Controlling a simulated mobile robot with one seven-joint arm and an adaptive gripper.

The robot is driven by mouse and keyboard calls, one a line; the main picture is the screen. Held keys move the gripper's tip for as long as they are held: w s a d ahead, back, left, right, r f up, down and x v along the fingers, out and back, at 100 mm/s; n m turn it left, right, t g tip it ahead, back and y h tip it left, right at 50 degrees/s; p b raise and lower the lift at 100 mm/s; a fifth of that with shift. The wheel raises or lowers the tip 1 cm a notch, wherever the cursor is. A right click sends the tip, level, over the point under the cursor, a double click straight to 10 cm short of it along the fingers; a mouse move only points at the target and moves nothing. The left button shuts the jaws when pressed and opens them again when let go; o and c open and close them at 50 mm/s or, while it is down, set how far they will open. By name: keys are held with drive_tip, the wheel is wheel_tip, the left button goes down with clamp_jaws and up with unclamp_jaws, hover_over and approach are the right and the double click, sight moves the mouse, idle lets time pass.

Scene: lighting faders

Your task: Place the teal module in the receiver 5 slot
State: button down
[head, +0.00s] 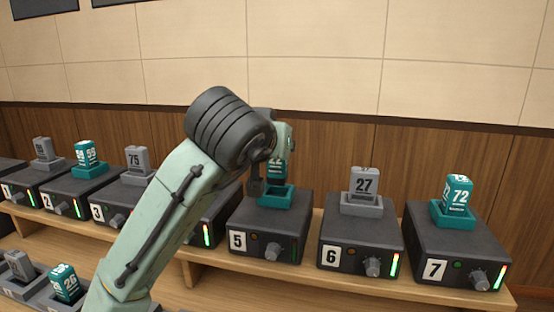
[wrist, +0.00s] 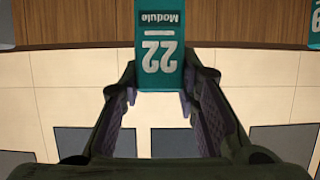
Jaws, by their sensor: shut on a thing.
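The teal module (head: 277,171), marked 22, is between the fingers of my gripper (head: 265,180). It also shows upside down at the top middle of the wrist view (wrist: 159,50). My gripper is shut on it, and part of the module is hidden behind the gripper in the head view. The module is directly over the teal slot (head: 277,198) on the receiver 5 box (head: 270,230). Its lower end is at or just above the slot; I cannot tell whether they touch.
Receiver 6 (head: 360,250) holds a grey module 27 (head: 364,185). Receiver 7 (head: 455,245) holds a teal module 72 (head: 458,192). More receivers stand to the left, one partly behind my arm. Other modules, including teal 26 (head: 66,284), are on the lower left. A wooden wall (head: 420,150) stands behind.

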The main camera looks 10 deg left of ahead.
sight(274, 162)
drive_tip(key=shift+w+a+f, duration=0.1)
drive_tip(key=shift+w+f, duration=0.1)
drive_tip(key=shift+f, duration=1.6)
drive_tip(key=shift+f, duration=0.1)
drive_tip(key=c, duration=1.2)
unclamp_jaws()
drive_tip(key=v, duration=1.2)
drive_tip(key=shift+b, duration=0.4)
